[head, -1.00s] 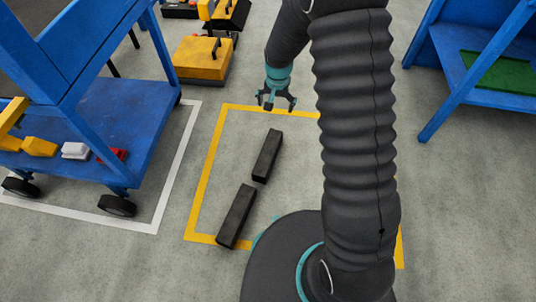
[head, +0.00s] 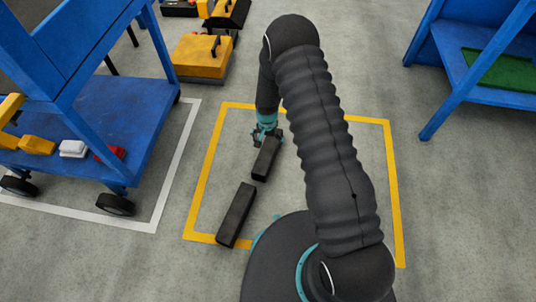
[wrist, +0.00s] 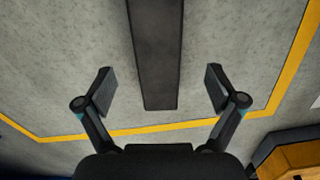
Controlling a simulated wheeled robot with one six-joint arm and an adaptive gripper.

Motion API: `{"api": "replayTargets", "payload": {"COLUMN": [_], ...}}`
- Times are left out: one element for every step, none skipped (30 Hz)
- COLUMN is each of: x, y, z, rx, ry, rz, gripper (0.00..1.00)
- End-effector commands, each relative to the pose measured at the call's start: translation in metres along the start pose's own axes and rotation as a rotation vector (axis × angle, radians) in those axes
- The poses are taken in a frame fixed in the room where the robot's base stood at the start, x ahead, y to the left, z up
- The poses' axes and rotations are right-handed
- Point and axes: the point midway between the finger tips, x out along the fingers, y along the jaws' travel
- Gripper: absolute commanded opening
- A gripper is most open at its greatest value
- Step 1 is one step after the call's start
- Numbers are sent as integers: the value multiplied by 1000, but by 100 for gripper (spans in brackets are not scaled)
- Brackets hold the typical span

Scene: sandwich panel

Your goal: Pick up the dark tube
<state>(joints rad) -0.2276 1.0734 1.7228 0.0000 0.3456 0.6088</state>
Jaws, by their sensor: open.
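Two dark rectangular tubes lie on the grey floor inside a yellow outline. The far dark tube (head: 265,160) lies under my gripper (head: 267,138), which covers its far end in the head view. The near dark tube (head: 236,215) lies closer to my base, roughly in line with it. In the wrist view my gripper (wrist: 160,78) is open and empty. One dark tube (wrist: 157,50) runs between its spread fingers from the top edge, with floor showing on both sides and no finger touching it. The remaining height above it is hard to tell.
A blue cart (head: 118,105) with wheels stands at the left. A yellow case (head: 203,57) stands behind the outlined area, and a blue shelf frame (head: 480,80) at the right. The floor inside the yellow outline (head: 391,170) is otherwise mostly clear, apart from my base.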

Motion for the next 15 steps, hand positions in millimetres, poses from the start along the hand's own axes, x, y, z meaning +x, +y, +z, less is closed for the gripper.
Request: {"api": "replayTargets", "payload": {"x": [6, 9, 11, 13, 14, 15, 17, 19, 24, 28, 32, 38, 43, 47, 52], "y": [0, 0, 0, 0, 0, 0, 0, 1, 1, 2, 2, 3, 4, 4, 4], "z": [0, 0, 0, 0, 0, 0, 0, 0, 0, 1, 1, 1, 2, 2, 2], "rx": [0, 0, 0, 0, 0, 0, 0, 0, 0, 0, 0, 0, 1, 1, 0], "ry": [-1, 0, 0, 0, 0, 0, 0, -1, -1, -1, -2, -2, -2, -2, -2], "rz": [0, 0, 0, 0, 0, 0, 0, 0, 1, 1, 1, 1, 1, 1, 1], "gripper": [94, 94, 94, 94, 94, 94, 94, 94, 94, 94, 94, 94, 94, 94, 94]}}
